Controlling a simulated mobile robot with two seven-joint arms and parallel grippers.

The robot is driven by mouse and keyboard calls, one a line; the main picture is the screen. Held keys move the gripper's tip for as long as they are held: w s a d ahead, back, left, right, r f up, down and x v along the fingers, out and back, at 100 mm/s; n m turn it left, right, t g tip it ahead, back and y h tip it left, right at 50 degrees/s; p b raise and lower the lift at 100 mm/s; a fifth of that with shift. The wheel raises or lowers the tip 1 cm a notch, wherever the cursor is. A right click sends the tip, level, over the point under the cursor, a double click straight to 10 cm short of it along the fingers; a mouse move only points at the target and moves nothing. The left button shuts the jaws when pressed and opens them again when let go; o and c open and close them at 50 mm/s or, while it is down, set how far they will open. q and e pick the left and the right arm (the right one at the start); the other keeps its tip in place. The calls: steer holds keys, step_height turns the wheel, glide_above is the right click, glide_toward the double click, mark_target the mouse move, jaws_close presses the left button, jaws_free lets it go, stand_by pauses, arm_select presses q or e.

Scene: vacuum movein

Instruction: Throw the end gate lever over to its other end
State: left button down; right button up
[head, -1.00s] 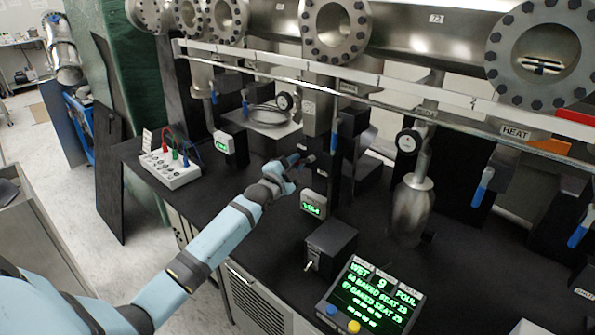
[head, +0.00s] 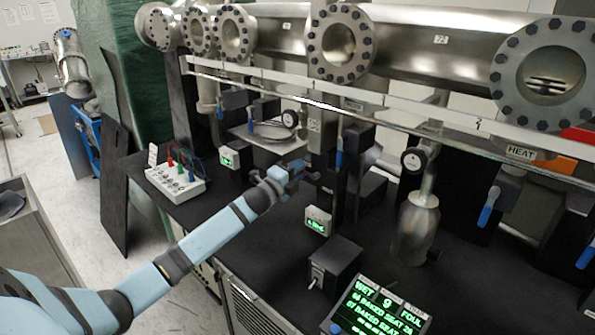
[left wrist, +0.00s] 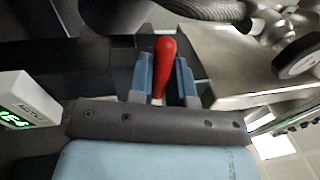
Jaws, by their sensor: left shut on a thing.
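My left gripper (head: 298,170) reaches over the black bench in the head view, beside the pipework under the large flanged manifold. In the left wrist view its two blue fingers (left wrist: 163,85) are shut on a red lever handle (left wrist: 165,62), which stands between them with its rounded end showing. In the head view the handle is too small and covered to make out, so the lever's angle and its far end are hidden. My right gripper is not in view.
A small green-lit meter (head: 318,220) stands close to my left gripper. A black box (head: 336,262) and a green display (head: 385,305) stand on the near bench.

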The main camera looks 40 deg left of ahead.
arm_select(q)
steer(key=shift+w+a+r, duration=0.1)
steer(key=shift+a+r, duration=0.05)
steer(key=shift+r, duration=0.55)
steer(key=c, duration=1.1)
jaws_free()
steer(key=shift+f, duration=0.2)
steer(key=shift+d+f, duration=0.1)
steer(key=shift+d, duration=0.1)
steer(key=shift+s+f, duration=0.25)
steer(key=shift+s, duration=0.15)
steer(key=b+v, duration=0.1)
steer(key=v, duration=1.2)
steer(key=shift+r+b, duration=0.15)
steer(key=shift+b, duration=0.2)
